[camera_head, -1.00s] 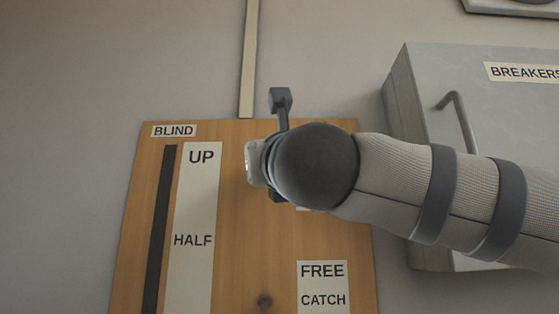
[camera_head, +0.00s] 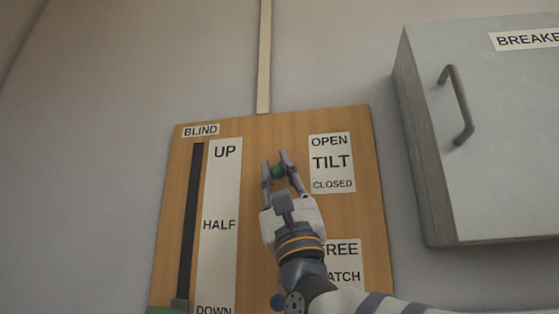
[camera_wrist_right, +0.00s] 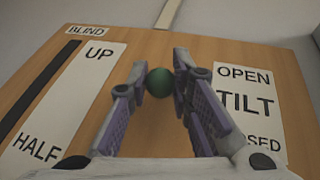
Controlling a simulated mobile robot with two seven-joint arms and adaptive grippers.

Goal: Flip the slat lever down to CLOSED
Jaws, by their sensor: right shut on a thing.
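The slat lever shows as a green ball knob (camera_head: 278,171) on the wooden panel, left of the OPEN/TILT/CLOSED label (camera_head: 331,163). My right gripper (camera_head: 276,164) reaches up from below and is shut on the knob, one finger on each side. The lever's shaft and pivot cannot be made out. My left gripper is not in view.
Left on the panel (camera_head: 258,125) runs a dark slot (camera_head: 190,225) beside the UP/HALF/DOWN label, with a green piece (camera_head: 166,310) at its bottom. A blue knob (camera_head: 277,301) is near my wrist. A grey breaker box (camera_head: 490,130) with a handle juts out at right.

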